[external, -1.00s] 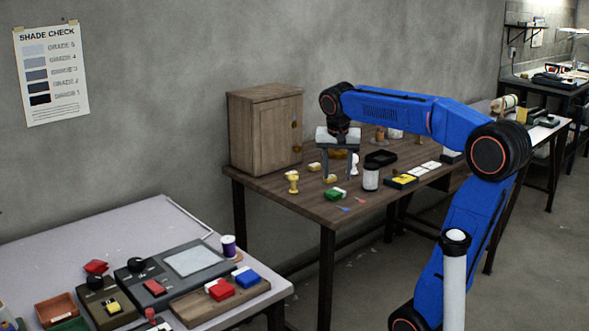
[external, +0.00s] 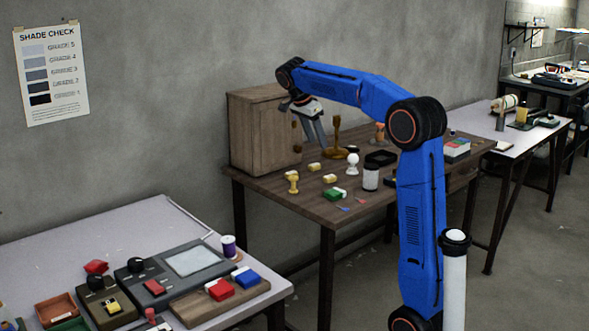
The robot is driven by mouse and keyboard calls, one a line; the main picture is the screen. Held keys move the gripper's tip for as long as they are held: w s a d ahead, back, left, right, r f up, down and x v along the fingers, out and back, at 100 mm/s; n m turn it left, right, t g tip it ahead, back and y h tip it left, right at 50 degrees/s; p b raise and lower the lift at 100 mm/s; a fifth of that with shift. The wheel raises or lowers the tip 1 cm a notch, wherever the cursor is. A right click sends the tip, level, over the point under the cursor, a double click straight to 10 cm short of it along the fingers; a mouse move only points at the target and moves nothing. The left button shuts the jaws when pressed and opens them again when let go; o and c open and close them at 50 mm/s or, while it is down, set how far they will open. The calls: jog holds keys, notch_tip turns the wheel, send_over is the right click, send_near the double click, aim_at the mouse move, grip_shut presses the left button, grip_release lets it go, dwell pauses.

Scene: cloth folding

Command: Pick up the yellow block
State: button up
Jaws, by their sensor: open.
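Two small yellow blocks with pale tops lie on the brown wooden table: one yellow block (external: 314,167) near the cabinet, another yellow block (external: 330,178) a little nearer and to the right. A further small yellow piece (external: 112,307) sits on a dark device on the grey table at lower left. Which one the task means, I cannot tell. My gripper (external: 319,145) is open, tilted, with its fingers pointing down in front of the cabinet. It appears above the blocks and apart from them, with nothing seen between its fingers.
The wooden cabinet (external: 265,130) stands close to my gripper's left. A yellow goblet-shaped piece (external: 292,182), green-and-white block (external: 334,194), white figure (external: 352,164), brown stand (external: 336,145), white jar (external: 370,177) and black tray (external: 381,157) crowd the tabletop. The front left tabletop is clear.

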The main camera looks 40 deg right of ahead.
send_near(330, 176)
jog(key=x, duration=0.2)
jog(key=shift+d+f, duration=0.1)
jog(key=shift+f, duration=0.25)
jog(key=shift+x, duration=2.65)
jog(key=shift+s, duration=0.1)
jog(key=c, duration=1.1)
